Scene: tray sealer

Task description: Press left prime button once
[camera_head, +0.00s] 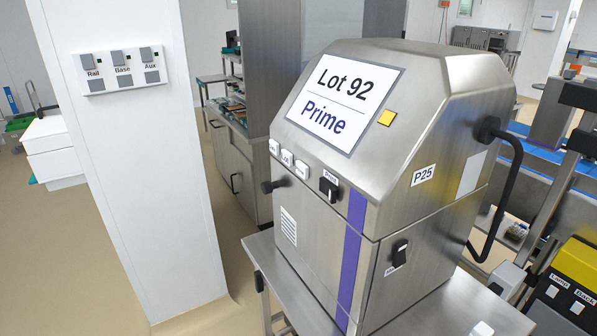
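A steel machine (430,105) stands on a steel table. Its sloped front bears a white sign (342,103) reading "Lot 92 Prime". Below the sign, on the upright front, is a row of three small white buttons: the left one (274,147), the middle one (287,157) and the right one (302,169). Their lettering is too small to read. A black rotary switch (329,190) sits right of them. Neither of my grippers is in view.
A white pillar (150,190) at left carries a switch panel (122,70) marked Rail, Base and Aux. A black knob (268,187) juts from the machine's left side. A yellow-and-black box (577,262) is at lower right. Open floor (60,270) lies at left.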

